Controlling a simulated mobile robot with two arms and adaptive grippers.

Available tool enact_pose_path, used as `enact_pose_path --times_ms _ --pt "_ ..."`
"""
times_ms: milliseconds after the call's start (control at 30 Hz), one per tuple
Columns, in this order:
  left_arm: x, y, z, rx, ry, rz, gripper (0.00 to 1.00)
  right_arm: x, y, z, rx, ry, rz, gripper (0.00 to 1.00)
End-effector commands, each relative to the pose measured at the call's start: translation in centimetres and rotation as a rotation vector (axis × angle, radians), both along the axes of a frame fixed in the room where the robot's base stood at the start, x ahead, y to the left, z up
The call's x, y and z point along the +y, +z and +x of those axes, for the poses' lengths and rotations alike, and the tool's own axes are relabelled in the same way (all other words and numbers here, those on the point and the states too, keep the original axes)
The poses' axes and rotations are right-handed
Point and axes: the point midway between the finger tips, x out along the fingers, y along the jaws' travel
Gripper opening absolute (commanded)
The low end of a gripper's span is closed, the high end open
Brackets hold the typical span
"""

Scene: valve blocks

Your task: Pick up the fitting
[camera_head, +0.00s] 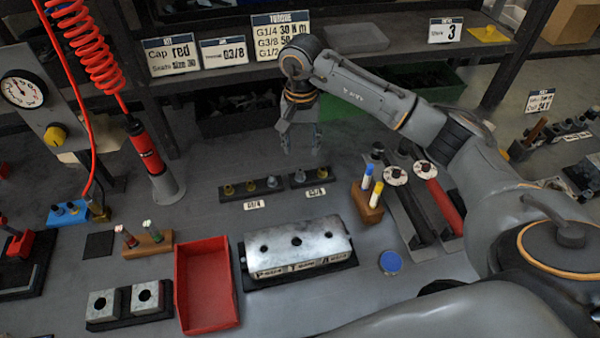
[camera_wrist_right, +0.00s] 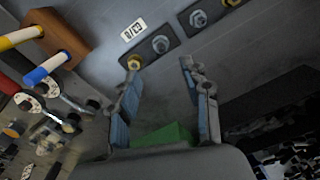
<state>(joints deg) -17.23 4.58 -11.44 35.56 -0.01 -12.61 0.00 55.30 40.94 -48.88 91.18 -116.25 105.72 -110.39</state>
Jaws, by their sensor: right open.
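Small fittings stand in two dark racks on the bench. The rack labelled G1/4 (camera_head: 236,198) holds two brass fittings (camera_head: 228,190) and a silver one (camera_head: 272,182). The rack labelled G3/8 (camera_head: 310,183) holds a silver fitting (camera_head: 298,176) and a brass one (camera_head: 321,173). My right gripper (camera_head: 301,147) is open and empty, behind and above the G3/8 rack. In the right wrist view, the brass fitting (camera_wrist_right: 134,62) and silver fitting (camera_wrist_right: 160,44) appear beyond the open fingertips (camera_wrist_right: 160,68), apart from them. My left gripper is not in view.
A metal valve block (camera_head: 297,243) stands in front of the racks, with a red tray (camera_head: 207,285) at its left. A wooden marker holder (camera_head: 367,202) and torque wrenches (camera_head: 441,199) stand right. A green bin (camera_head: 415,88) and shelf lie behind.

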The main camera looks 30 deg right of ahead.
Motion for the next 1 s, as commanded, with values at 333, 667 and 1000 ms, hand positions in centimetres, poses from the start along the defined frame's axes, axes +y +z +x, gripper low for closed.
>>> enact_pose_path --times_ms 333,667,1000 --pt "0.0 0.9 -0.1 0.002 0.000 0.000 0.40 0.1 -3.5 0.0 0.001 0.000 0.002 0.48" --pt "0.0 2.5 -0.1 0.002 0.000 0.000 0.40 0.2 -8.0 0.0 0.001 -0.001 0.003 0.48" --pt "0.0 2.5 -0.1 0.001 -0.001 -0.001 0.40 0.1 -8.4 0.1 -0.002 -0.001 0.003 0.35"
